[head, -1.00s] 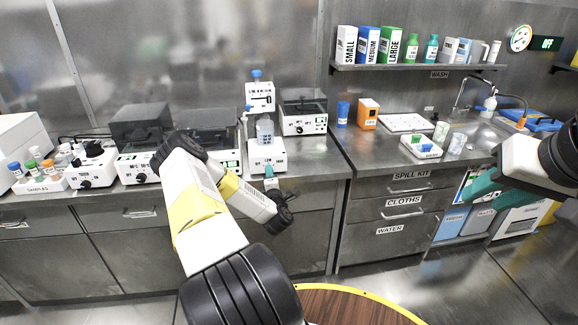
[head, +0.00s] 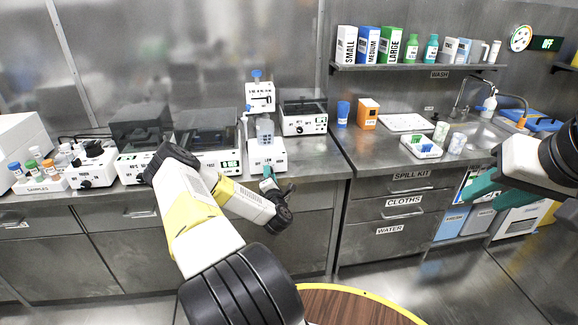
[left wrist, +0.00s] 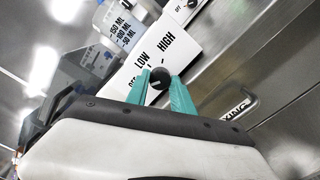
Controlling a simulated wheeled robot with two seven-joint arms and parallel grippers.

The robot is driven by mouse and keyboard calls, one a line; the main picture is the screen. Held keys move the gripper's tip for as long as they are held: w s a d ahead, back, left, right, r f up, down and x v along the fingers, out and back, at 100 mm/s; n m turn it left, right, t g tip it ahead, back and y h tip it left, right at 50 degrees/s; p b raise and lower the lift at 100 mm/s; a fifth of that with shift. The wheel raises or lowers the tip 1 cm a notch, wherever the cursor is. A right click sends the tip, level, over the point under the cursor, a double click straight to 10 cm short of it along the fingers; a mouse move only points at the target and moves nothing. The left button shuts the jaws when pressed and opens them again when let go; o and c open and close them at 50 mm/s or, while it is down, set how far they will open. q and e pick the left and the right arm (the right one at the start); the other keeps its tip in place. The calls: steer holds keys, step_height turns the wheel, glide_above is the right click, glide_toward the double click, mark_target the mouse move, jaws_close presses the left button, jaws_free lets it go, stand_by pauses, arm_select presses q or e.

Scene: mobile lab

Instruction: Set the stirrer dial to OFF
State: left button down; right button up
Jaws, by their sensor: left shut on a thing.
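The stirrer (head: 267,158) is a white box unit on the left counter with a beaker on it. Its round black dial (left wrist: 159,77) shows in the left wrist view on a white panel, with LOW, HIGH and a partly hidden label around it. A small pale mark shows on the dial; I cannot tell surely which label it points to. My left gripper (head: 268,183) is at the stirrer's front. Its teal fingers are on either side of the dial, shut on it. My right gripper (head: 482,187) is away at the right; its opening is unclear.
Other instruments stand left of the stirrer, with a samples tray (head: 40,185) at the far left. A dark-lidded unit (head: 304,117) stands just right of it. The right counter holds a blue cup (head: 343,114), an orange box (head: 367,113) and a white tray (head: 404,123).

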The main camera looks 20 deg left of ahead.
arm_select(q)
steer(key=shift+f, duration=0.1)
steer(key=c, duration=1.1)
jaws_free()
